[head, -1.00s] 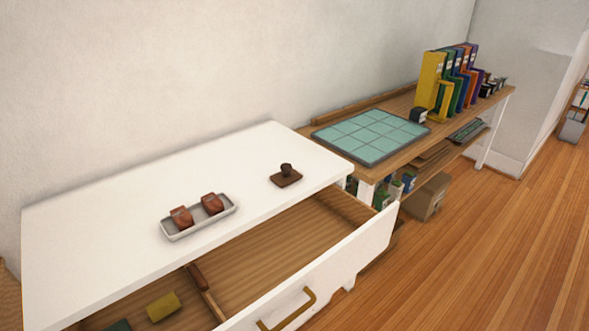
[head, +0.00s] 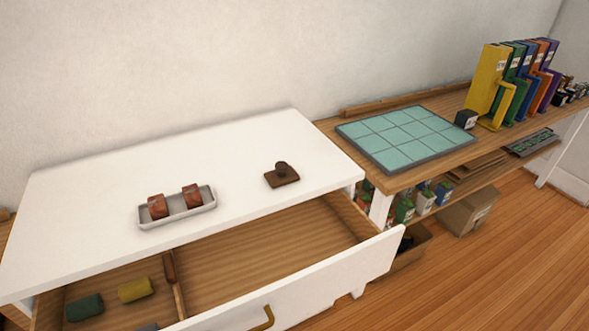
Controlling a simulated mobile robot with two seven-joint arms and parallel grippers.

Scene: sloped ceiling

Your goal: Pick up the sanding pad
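I cannot tell for certain which thing is the sanding pad. A dark brown square block with a round knob (head: 282,175) lies on the right part of the white cabinet top (head: 95,205). In the open drawer (head: 270,245), a dark green block (head: 85,307) and a yellow block (head: 136,289) lie in the left compartment. A grey piece (head: 148,327) is cut off by the bottom edge of the picture. A reddish-brown rod-like piece (head: 169,267) rests at the drawer divider. Neither of my grippers is in view.
A white tray (head: 178,217) with two reddish-brown pieces stands on the cabinet top. The drawer's right compartment looks empty. To the right, a wooden bench (head: 430,165) carries a teal tiled mat (head: 405,135) and coloured binders (head: 515,80). Open floor (head: 500,260) lies at lower right.

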